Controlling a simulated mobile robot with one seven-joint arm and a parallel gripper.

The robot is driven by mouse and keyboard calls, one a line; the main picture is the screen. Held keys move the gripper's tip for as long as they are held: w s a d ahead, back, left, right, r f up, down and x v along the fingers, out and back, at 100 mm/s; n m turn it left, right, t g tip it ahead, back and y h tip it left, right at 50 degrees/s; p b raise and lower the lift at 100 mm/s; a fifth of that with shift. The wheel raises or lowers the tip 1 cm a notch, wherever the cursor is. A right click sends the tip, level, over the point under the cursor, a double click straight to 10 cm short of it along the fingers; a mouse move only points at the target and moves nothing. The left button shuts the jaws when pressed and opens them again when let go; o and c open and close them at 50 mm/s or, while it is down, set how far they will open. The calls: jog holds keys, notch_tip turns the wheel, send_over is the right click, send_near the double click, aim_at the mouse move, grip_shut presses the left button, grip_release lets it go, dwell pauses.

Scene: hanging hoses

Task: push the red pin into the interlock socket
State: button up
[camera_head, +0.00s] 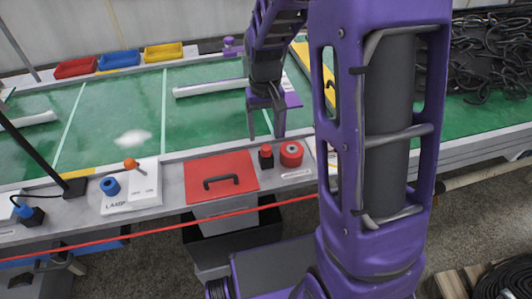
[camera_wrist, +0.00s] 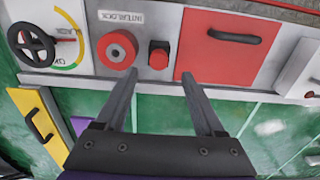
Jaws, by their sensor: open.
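The red pin (camera_head: 265,150) stands upright in a small black holder on the grey ledge. It also shows in the wrist view (camera_wrist: 159,58). The interlock socket (camera_head: 291,153) is a red ring with a dark hole, just right of the pin; in the wrist view (camera_wrist: 117,47) it is left of the pin, beside the INTERLOCK label (camera_wrist: 122,18). The hole looks empty. My gripper (camera_head: 265,134) is open and empty, above the green worktop behind the pin. In the wrist view its fingertips (camera_wrist: 158,75) straddle the pin's column, apart from it.
A red lid (camera_head: 238,172) with a black handle lies left of the pin, close by. A white LAMP box (camera_head: 132,188) stands farther left. A taut red line (camera_head: 160,228) crosses in front of the ledge. A dial with a black handwheel (camera_wrist: 32,44) sits beyond the socket.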

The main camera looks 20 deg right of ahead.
aim_at(266, 147)
jog(key=shift+d+f+b, duration=0.1)
jog(key=shift+f+b, duration=0.5)
jog(key=shift+f, duration=2.2)
jog(key=shift+c, duration=0.3)
grip_shut()
